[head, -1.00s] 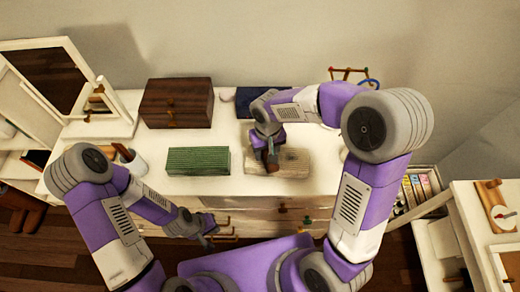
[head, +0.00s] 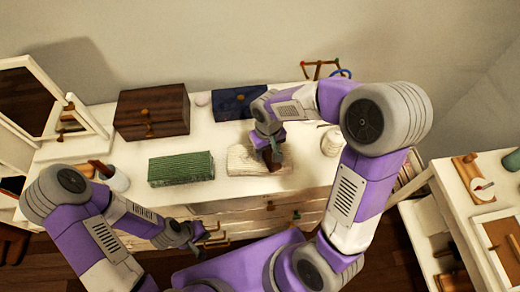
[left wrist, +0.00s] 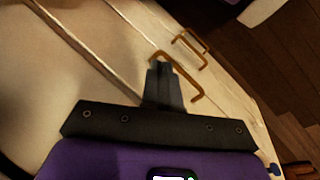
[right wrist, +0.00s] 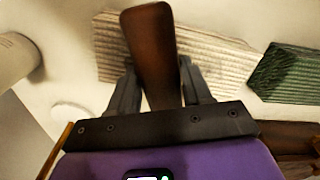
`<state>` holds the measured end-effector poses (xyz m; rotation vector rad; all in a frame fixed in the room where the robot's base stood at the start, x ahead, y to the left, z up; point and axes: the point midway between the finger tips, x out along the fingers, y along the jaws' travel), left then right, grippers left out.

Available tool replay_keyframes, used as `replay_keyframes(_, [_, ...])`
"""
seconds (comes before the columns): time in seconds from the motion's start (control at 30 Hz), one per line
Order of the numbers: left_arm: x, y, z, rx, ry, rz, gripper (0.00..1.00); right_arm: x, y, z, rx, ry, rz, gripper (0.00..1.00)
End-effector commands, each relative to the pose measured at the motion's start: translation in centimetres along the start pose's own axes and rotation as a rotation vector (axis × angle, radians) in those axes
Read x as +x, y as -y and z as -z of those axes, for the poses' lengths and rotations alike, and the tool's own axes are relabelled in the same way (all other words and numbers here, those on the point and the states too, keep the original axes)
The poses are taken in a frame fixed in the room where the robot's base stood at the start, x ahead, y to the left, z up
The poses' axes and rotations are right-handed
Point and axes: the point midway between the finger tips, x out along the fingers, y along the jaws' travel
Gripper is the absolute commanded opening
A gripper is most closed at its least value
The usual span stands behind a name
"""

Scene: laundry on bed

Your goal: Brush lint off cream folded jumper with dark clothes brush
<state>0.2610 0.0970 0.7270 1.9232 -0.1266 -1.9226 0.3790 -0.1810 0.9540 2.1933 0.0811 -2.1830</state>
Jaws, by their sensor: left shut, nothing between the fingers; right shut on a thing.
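The cream folded jumper (head: 243,161) lies on the white dresser top, ribbed and flat; it also shows in the right wrist view (right wrist: 225,62). My right gripper (head: 272,158) is over its right part, shut on the clothes brush (right wrist: 155,50). The brush shows a dark brown wooden back in the right wrist view; its bristles are hidden, so I cannot tell whether they touch the knit. My left gripper (head: 199,246) is shut and empty, low in front of the dresser drawers; its closed fingers (left wrist: 163,85) show near a drawer handle.
A green folded knit (head: 181,169) lies left of the jumper. Behind are a dark wooden box (head: 152,112) and a navy folded cloth (head: 232,103). A white cylinder (head: 331,142) stands to the right, a white cup (head: 118,181) to the left. Drawer handles (left wrist: 188,47) stick out near my left gripper.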

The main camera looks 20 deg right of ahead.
Motion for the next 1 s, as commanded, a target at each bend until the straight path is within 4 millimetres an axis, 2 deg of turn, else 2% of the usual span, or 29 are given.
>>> replay_keyframes(0.63, [-0.4, -0.2, 0.0, 0.000, 0.000, 0.000, 0.00, -0.1, -4.0, -1.7, 0.004, 0.004, -0.001, 0.25])
replay_keyframes(1.0, [-0.5, -0.2, 0.0, 0.000, 0.000, 0.000, 0.00, -0.2, -4.3, -1.8, 0.000, 0.002, -0.001, 0.25])
